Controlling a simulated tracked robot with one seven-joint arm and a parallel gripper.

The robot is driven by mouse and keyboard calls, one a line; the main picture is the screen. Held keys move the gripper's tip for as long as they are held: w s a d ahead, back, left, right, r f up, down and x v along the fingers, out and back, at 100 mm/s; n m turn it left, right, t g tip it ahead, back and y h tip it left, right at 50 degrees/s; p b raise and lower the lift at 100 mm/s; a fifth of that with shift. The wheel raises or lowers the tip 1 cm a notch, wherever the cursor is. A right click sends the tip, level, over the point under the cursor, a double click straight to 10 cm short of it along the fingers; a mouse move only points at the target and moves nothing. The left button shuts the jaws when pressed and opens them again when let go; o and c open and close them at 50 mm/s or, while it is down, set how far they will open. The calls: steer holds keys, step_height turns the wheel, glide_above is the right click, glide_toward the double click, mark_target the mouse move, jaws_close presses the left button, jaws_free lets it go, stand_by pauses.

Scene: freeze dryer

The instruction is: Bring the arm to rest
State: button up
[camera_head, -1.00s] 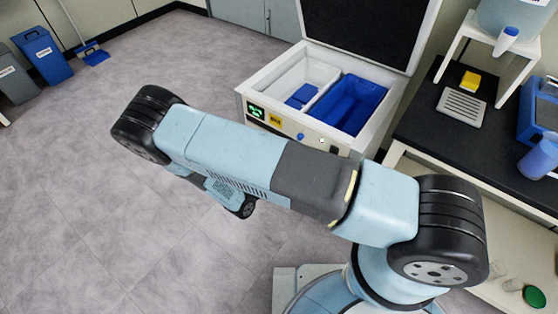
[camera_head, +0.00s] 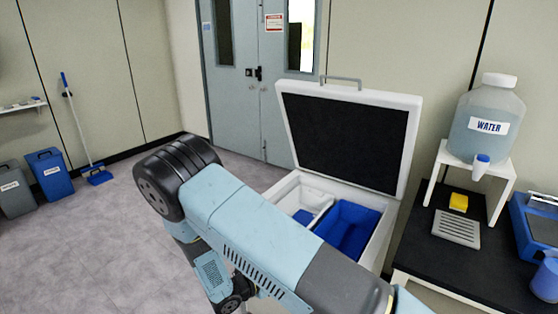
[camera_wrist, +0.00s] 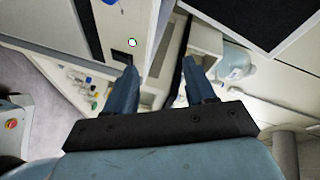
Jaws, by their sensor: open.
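My arm crosses the lower middle of the head view, in front of the freeze dryer. My gripper (camera_wrist: 160,88) shows in the wrist view with its two blue fingers apart and nothing between them. In the head view the fingers cannot be made out. The freeze dryer (camera_head: 378,240) stands behind my arm with its lid (camera_head: 345,135) raised. A white bin (camera_head: 318,196) and a blue bin (camera_head: 350,226) sit inside it. My arm hides its front panel in the head view.
A dark counter (camera_head: 425,262) at the right holds a white stand (camera_head: 441,160) with a water jug (camera_head: 487,112), a yellow sponge (camera_head: 458,202) and a grey rack (camera_head: 456,228). Blue (camera_head: 50,174) and grey (camera_head: 14,190) waste bins stand at the left wall. The floor between is clear.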

steer(key=s+d+r+m+g+y, duration=0.1)
steer(key=d+r+m+g+y, duration=0.15)
steer(key=d+r+m, duration=0.45)
steer(key=s+d+r+m+g+y, duration=0.1)
steer(key=d+r+m+g+y, duration=0.2)
steer(key=r+m, duration=0.75)
steer(key=s+d+r+m+g+y, duration=0.15)
steer(key=d+r+m+g, duration=0.3)
steer(key=r+m, duration=0.5)
steer(key=s+d+r+m+t+y, duration=0.3)
steer(key=s+d+r+m, duration=0.1)
steer(key=s+r+m, duration=0.4)
steer(key=s+d+r+m+t+y, duration=0.3)
steer(key=s+r+m, duration=0.6)
steer(key=m, duration=0.4)
steer(key=shift+s+d+r, duration=0.15)
steer(key=shift+d+r, duration=0.3)
steer(key=shift+r, duration=0.25)
steer(key=shift+c, duration=0.4)
